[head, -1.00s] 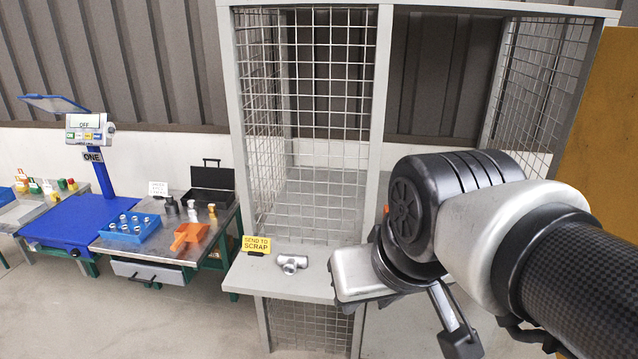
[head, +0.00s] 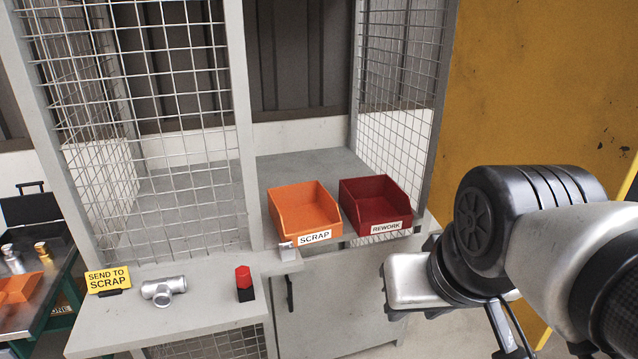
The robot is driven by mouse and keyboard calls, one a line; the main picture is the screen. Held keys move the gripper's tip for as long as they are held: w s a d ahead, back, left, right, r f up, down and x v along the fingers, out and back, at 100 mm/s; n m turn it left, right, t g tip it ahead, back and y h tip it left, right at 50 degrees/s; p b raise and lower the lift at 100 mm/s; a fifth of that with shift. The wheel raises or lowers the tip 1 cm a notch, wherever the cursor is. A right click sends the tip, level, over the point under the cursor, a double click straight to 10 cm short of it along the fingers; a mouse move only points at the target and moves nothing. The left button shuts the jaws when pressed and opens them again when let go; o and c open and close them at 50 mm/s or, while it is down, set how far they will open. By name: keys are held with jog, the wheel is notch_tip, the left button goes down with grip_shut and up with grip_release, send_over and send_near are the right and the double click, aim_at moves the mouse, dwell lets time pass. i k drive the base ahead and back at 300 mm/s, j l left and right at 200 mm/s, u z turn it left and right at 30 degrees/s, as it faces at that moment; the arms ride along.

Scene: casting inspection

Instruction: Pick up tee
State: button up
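The tee (head: 163,289) is a silver-grey pipe fitting lying on the grey shelf (head: 205,311) in front of the mesh cage, in the head view. It lies just right of the yellow "SEND TO SCRAP" sign (head: 108,279). My gripper (head: 512,346) shows only in part at the bottom right, below my wrist, with its tips cut off by the frame edge. It is well to the right of the tee and apart from it. Whether its fingers are open or shut does not show.
An orange SCRAP bin (head: 303,210) and a dark red REWORK bin (head: 377,205) stand on the counter at the cage opening. A red-topped black block (head: 244,284) stands right of the tee. The mesh cage (head: 160,130) rises behind the shelf. A steel bench (head: 25,312) is at far left.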

aim_at(162, 288)
jog(key=u, duration=1.4)
jog(key=i+j+z, duration=0.65)
jog(key=j, duration=0.4)
jog(key=i+j+z, duration=0.25)
jog(key=i+j, duration=0.05)
jog(key=j, duration=0.1)
